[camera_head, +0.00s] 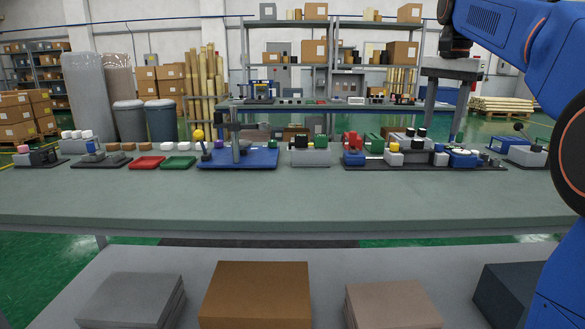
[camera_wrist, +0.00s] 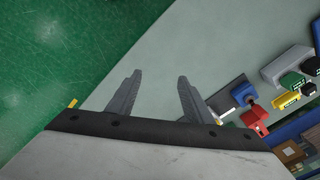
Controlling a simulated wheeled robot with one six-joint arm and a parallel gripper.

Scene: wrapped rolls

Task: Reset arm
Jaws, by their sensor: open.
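My gripper (camera_wrist: 158,84) shows in the wrist view with its two grey fingers apart and nothing between them. It is above the edge of the grey-green workbench (camera_wrist: 170,50), with green floor to the left. In the head view my blue arm is at the upper right and right edge; the gripper itself is not clearly seen there. The workbench (camera_head: 290,207) runs across the middle of the head view. Wrapped rolls (camera_head: 90,92) stand upright at the back left.
Along the bench's far side are a red tray (camera_head: 148,163), a green tray (camera_head: 179,163), a blue fixture (camera_head: 262,158) and several small blocks and devices. The bench's front half is clear.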

